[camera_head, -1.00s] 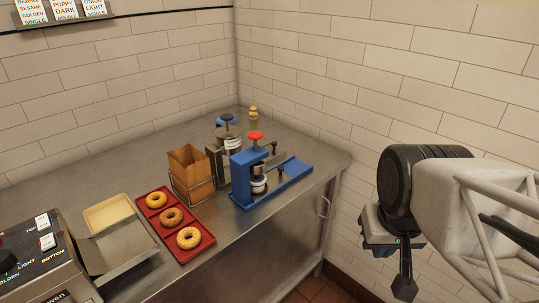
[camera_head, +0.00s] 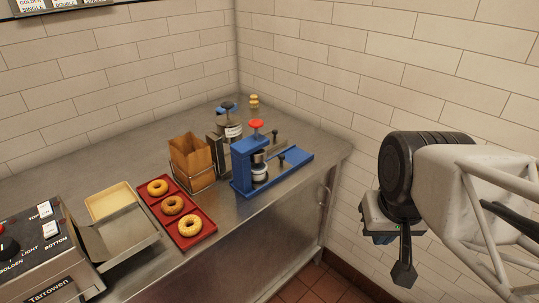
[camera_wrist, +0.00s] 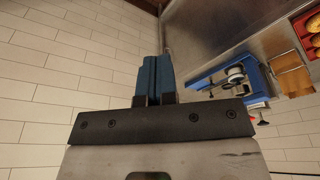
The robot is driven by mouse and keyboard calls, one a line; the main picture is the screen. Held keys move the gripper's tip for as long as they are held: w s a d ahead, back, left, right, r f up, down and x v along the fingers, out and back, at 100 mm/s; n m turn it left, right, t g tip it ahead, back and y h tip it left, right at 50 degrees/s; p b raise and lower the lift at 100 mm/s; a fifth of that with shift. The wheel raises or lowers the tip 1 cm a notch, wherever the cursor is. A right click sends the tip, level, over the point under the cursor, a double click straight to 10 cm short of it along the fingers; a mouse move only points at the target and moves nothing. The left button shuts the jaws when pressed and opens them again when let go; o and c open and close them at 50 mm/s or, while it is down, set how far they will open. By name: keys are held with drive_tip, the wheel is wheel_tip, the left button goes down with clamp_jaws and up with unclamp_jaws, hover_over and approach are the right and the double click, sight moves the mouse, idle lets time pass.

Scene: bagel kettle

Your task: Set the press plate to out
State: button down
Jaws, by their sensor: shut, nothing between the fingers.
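A pale round plate (camera_head: 259,172) sits low in the press body, close to the column. A blue slide bed with a small dark-knobbed handle (camera_head: 281,159) extends to the right. In the wrist view the press (camera_wrist: 230,80) is at the right, with its round plate (camera_wrist: 236,74). My gripper (camera_wrist: 155,62) is shut and empty, its blue fingers together. It hangs beside the white wall, right of the press and well apart from it.
A red tray (camera_head: 201,236) with three bagels, a paper bag (camera_head: 190,155) in a wire holder and a metal canister (camera_head: 229,131) stand left of or behind the press. A control box (camera_head: 40,250) is at lower left. Open air lies between my arm and the counter edge.

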drive_tip(key=c, duration=1.5)
unclamp_jaws()
drive_tip(key=o, duration=0.4)
drive_tip(key=shift+w+r, duration=0.2)
drive_tip(key=shift+w, duration=0.25)
drive_tip(key=shift+o, duration=0.8)
drive_tip(key=w+a+r+n, duration=0.1)
drive_tip(key=w+a+r, duration=0.1)
drive_tip(key=w, duration=1)
drive_tip(key=shift+w+a+g, duration=0.2)
drive_tip(key=shift+g, duration=0.1)
drive_tip(key=n+g, duration=0.2)
drive_tip(key=n, duration=0.2)
hover_over(282, 155)
drive_tip(key=f, duration=1.3)
drive_tip(key=shift+s+d+f, duration=0.1)
drive_tip(key=shift+s, duration=0.25)
drive_tip(key=shift+w+f, duration=0.2)
drive_tip(key=shift+w, duration=0.1)
